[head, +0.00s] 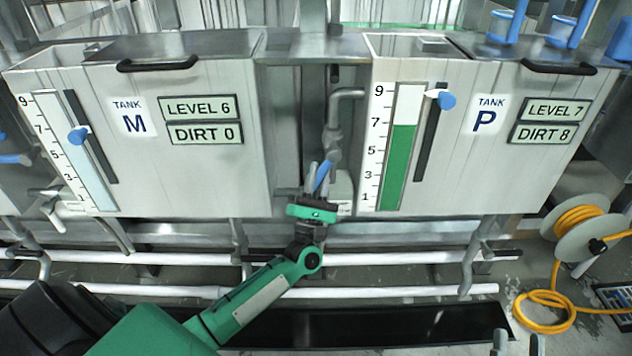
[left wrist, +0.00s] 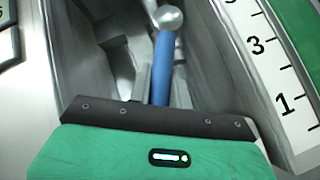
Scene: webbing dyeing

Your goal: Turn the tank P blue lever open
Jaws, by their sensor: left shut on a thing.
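The blue lever (head: 322,176) is on the pipe between tank M and tank P (head: 478,170). It stands steeply, leaning slightly in the head view. My left gripper (head: 317,180) reaches up to it from below and is shut on it. In the left wrist view the blue lever (left wrist: 162,72) runs up from between the fingers to a round silver end. The fingers partly hide the lever's lower part.
Tank P's gauge (head: 400,150) is right of the lever, with green up to about 7; its signs read LEVEL 7 and DIRT 8. Tank M (head: 190,170) stands left. White pipes (head: 400,256) run below. A yellow hose reel (head: 582,232) is at the right.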

